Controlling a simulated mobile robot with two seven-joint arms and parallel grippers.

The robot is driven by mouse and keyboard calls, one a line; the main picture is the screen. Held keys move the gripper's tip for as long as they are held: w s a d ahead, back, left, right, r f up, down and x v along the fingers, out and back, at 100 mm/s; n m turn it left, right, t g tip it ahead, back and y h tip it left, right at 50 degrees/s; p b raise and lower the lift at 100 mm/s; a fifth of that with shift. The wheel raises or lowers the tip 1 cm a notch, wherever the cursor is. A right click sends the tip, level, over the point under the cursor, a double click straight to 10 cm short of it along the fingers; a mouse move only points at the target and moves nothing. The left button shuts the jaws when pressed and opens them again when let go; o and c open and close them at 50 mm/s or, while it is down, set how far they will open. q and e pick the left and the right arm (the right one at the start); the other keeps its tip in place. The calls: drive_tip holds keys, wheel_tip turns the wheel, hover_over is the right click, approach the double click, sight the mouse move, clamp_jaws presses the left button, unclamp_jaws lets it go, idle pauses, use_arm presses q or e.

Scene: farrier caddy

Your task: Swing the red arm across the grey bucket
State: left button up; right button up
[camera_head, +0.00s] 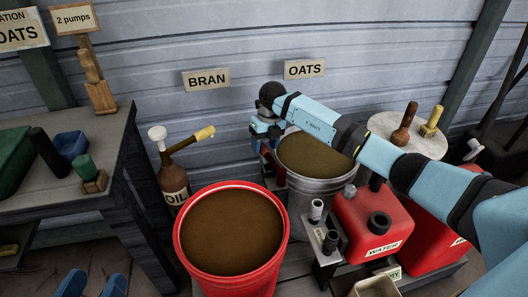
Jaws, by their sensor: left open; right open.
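The grey bucket (312,192), filled with brown feed, stands below the OATS sign. A dark red piece (273,168), which may be part of the red arm, shows at the bucket's left rim; most of it is hidden. My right arm reaches in from the right, over the bucket. My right gripper (263,142) is open at the bucket's left rim, just above the red piece; I cannot tell whether they touch. My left gripper (93,286) is open and empty at the bottom left, with only its blue fingertips in view, far from the bucket.
A red bucket (182,240) of brown feed stands in front. An oil bottle (172,180) is at its left. Red WATER cans (362,217) and a small stand with dark fittings (325,252) sit right of the grey bucket. A workbench (110,135) fills the left.

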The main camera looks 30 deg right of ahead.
drive_tip(key=shift+a+f, duration=0.15)
drive_tip(key=shift+f, duration=0.55)
